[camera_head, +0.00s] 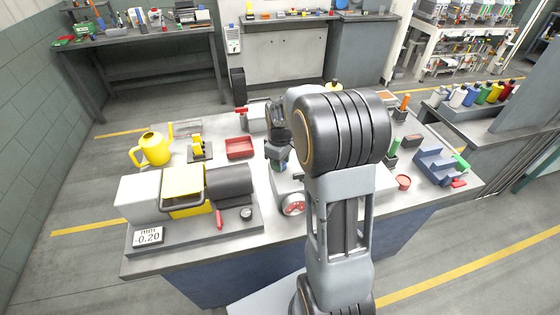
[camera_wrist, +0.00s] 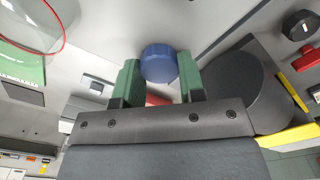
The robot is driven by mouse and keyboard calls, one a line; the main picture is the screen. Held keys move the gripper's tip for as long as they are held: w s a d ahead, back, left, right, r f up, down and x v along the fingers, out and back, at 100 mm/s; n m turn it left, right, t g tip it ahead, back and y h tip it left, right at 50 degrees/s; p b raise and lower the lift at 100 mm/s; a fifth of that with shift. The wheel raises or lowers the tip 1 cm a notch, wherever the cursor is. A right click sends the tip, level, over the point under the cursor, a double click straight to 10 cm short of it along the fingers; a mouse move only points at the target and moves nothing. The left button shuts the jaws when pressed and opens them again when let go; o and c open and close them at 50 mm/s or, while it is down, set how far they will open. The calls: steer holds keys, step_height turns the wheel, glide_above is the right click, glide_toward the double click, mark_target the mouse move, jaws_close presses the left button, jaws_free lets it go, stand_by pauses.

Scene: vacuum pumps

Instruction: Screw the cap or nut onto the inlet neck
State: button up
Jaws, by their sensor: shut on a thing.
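My gripper (camera_wrist: 158,78) is shut on a blue round cap (camera_wrist: 159,62), which sits between the green finger pads in the wrist view. In the head view my gripper (camera_head: 279,160) points down over the middle of the workbench, partly covered by my arm. The cap cannot be made out there. A pale pump body with a red-rimmed gauge (camera_head: 293,204) stands just below my gripper, and my arm hides much of it. I cannot make out the inlet neck in either view, nor whether the cap touches anything.
A yellow and grey pump (camera_head: 184,185) stands on the left of the workbench (camera_head: 262,235). A yellow watering can (camera_head: 154,149), a red tray (camera_head: 239,148) and a blue holder (camera_head: 436,163) stand around. In the wrist view a dark cylinder (camera_wrist: 232,90) is close to the right finger.

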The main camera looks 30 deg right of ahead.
steer(key=m, duration=0.4)
steer(key=shift+s, duration=0.1)
steer(key=m, duration=0.4)
steer(key=shift+f, duration=0.1)
steer(key=m, duration=0.8)
steer(key=o, duration=0.8)
steer(key=shift+s+a, duration=0.1)
steer(key=shift+a, duration=0.2)
steer(key=shift+o, duration=1)
steer(key=shift+d, duration=0.3)
steer(key=shift+r, duration=0.2)
